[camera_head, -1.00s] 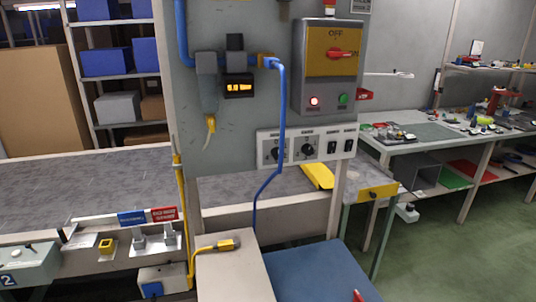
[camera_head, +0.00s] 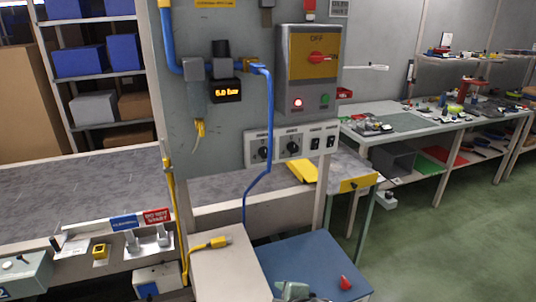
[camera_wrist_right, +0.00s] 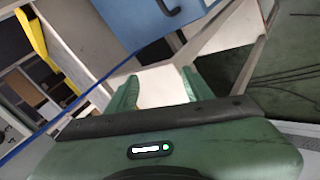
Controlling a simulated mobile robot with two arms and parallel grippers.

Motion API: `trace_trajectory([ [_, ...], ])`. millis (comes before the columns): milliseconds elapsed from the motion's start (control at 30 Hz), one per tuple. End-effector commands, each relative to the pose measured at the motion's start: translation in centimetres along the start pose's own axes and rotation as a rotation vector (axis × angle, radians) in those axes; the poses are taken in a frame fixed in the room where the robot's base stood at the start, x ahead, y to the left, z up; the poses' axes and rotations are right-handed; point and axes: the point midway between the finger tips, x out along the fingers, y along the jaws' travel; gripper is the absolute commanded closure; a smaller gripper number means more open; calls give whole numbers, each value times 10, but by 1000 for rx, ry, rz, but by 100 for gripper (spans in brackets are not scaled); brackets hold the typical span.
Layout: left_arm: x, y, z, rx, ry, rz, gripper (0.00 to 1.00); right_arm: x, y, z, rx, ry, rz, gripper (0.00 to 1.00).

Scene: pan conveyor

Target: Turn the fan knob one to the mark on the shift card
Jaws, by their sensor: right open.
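A white control panel (camera_head: 279,159) on the grey wall carries two round black knobs, a left knob (camera_head: 264,152) and a right knob (camera_head: 293,148). Their labels are too small to read, so I cannot tell which is fan knob one. I cannot pick out the shift card for sure. My right gripper (camera_wrist_right: 158,77) shows in the wrist view with its green fingers apart and nothing between them. A grey-green part, likely of it, shows at the bottom of the head view, well below the knobs. My left gripper is out of view.
A grey box with a red rotary switch (camera_head: 317,58) hangs above the panel. A blue hose (camera_head: 271,110) runs down across the panel between the knobs. A blue-topped surface (camera_head: 310,258) with a red cone-like object (camera_head: 345,283) lies below. Green floor at right is clear.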

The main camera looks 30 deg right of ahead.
Motion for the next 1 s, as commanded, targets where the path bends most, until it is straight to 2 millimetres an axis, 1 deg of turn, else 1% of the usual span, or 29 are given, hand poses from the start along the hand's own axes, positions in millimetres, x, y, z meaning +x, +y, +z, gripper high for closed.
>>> trace_trajectory([
  [33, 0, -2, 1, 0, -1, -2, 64, 6, 22, -3, -86, 13, 54, 48],
  [67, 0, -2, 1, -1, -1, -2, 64, 9, 35, -5, -138, 21, 86, 48],
  [100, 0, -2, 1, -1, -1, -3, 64, 12, 53, -7, -209, 29, 129, 48],
  [167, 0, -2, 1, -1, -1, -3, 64, 16, 83, -12, -327, 37, 203, 48],
  [200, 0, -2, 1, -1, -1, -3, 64, 17, 104, -16, -410, 38, 254, 48],
  [267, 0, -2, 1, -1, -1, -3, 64, 18, 139, -22, -547, 35, 342, 48],
  [300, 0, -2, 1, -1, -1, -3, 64, 16, 164, -26, -645, 25, 405, 48],
  [367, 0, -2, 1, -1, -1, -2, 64, 11, 204, -32, -798, 1, 502, 48],
  [400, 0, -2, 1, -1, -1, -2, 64, 6, 230, -37, -902, -22, 568, 48],
  [500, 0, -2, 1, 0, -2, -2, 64, -10, 287, -46, -1129, -94, 711, 48],
  [600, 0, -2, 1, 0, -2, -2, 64, -23, 319, -52, -1269, -150, 794, 48],
  [733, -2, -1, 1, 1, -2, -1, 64, -26, 337, -56, -1334, -181, 833, 48],
  [867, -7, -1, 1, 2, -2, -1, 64, -16, 348, -62, -1334, -182, 834, 48],
  [1000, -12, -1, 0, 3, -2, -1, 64, 0, 362, -70, -1331, -181, 832, 48],
])
